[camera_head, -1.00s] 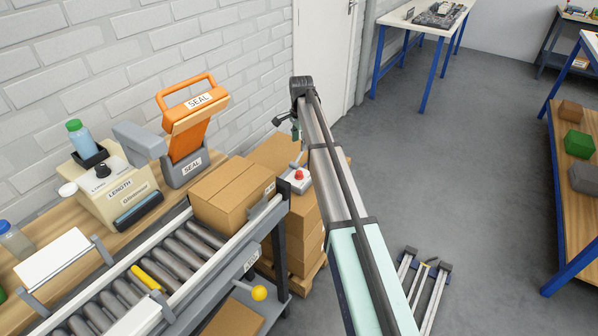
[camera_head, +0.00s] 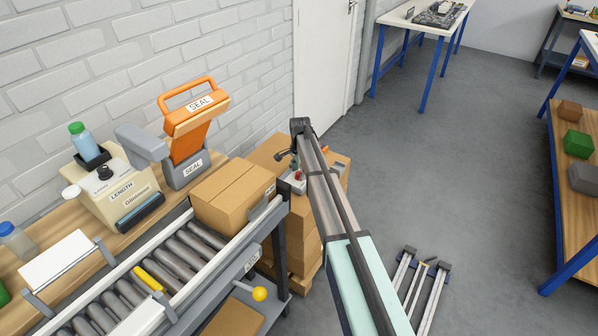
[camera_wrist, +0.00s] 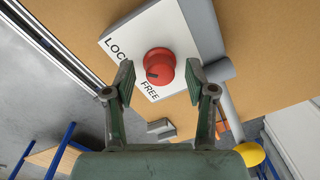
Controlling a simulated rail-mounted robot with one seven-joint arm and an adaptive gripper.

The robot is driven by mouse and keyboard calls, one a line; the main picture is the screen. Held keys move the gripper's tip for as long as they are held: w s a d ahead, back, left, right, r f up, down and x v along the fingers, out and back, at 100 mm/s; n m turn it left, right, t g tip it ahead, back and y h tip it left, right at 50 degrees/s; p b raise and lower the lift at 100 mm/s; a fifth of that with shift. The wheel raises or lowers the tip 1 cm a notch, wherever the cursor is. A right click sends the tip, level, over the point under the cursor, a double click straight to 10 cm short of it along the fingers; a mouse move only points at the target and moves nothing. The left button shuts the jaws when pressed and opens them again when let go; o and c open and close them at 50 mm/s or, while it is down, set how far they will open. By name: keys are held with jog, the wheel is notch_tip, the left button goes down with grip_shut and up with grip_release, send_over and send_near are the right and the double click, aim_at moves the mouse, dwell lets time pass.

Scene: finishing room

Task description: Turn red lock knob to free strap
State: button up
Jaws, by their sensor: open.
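The red lock knob (camera_wrist: 159,66) sits on a white plate (camera_wrist: 190,20) marked LOCK and FREE in the wrist view. A dark line on the knob points left, toward the side with the lettering. My gripper (camera_wrist: 160,80) is open, with one finger on each side of the knob and a gap visible on both sides. In the head view my gripper (camera_head: 290,160) is over the knob's plate (camera_head: 293,183) at the conveyor's end, and it partly covers the knob. A grey strap-like bar (camera_wrist: 205,30) runs beside the plate; I cannot tell whether it is the strap.
Cardboard boxes (camera_head: 300,230) are stacked on a pallet just beyond the conveyor. A carton (camera_head: 232,193) sits on the conveyor rollers. The orange sealer (camera_head: 190,130) stands on the bench by the wall.

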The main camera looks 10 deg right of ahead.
grip_shut()
jog(key=shift+n, duration=0.3)
jog(key=n, duration=0.3)
jog(key=shift+n, duration=0.3)
jog(key=n, duration=0.4)
jog(key=shift+n+p, duration=0.3)
jog(key=shift+p, duration=0.05)
jog(key=n, duration=0.4)
jog(key=shift+d, duration=0.1)
jog(key=shift+n+g, duration=0.3)
jog(key=shift+n, duration=2.2)
